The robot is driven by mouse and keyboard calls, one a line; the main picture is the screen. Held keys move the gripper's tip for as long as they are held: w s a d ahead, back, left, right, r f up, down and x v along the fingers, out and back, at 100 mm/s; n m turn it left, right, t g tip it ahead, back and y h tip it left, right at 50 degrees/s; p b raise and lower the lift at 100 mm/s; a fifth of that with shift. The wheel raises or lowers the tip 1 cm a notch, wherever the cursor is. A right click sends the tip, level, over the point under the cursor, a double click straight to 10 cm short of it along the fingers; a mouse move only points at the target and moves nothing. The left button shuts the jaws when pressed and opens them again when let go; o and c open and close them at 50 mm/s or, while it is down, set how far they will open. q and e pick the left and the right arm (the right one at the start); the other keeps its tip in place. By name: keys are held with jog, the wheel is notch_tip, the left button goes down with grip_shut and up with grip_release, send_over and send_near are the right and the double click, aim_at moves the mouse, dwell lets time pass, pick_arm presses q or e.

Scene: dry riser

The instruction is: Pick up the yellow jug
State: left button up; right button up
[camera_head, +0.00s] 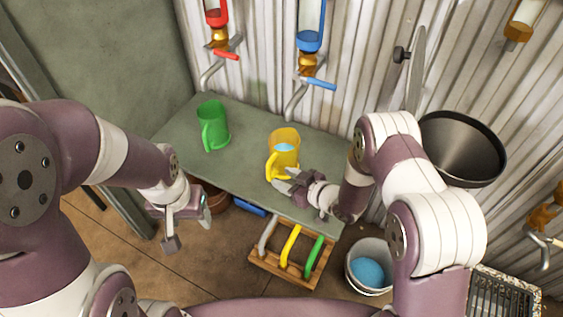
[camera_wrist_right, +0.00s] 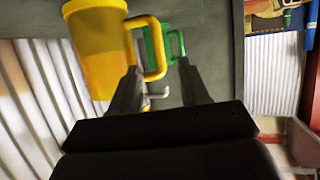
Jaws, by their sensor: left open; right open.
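The yellow jug (camera_head: 284,146) stands upright on the grey-green shelf (camera_head: 243,164), with light blue contents showing inside. Its handle points to the lower left in the head view. My right gripper (camera_head: 283,183) is open at the handle side of the jug. In the right wrist view the jug (camera_wrist_right: 101,45) is at the upper left, and its handle (camera_wrist_right: 160,48) shows just beyond and between the open fingers (camera_wrist_right: 160,80). I cannot tell whether the fingers touch the handle. My left gripper (camera_head: 186,228) is open and empty, in front of the shelf at the left.
A green jug (camera_head: 212,125) stands on the shelf to the left. Red (camera_head: 222,50) and blue (camera_head: 310,75) taps hang on the corrugated wall above. A wooden rack (camera_head: 291,255) with coloured handles and a white bucket (camera_head: 368,268) are on the floor below. A black pan (camera_head: 462,149) is at the right.

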aim_at(270, 172)
jog(key=b+x, duration=0.2)
jog(key=x, duration=0.5)
jog(key=shift+w+a+f, duration=0.15)
jog(key=shift+f, duration=0.15)
jog(key=shift+r, duration=0.1)
grip_shut()
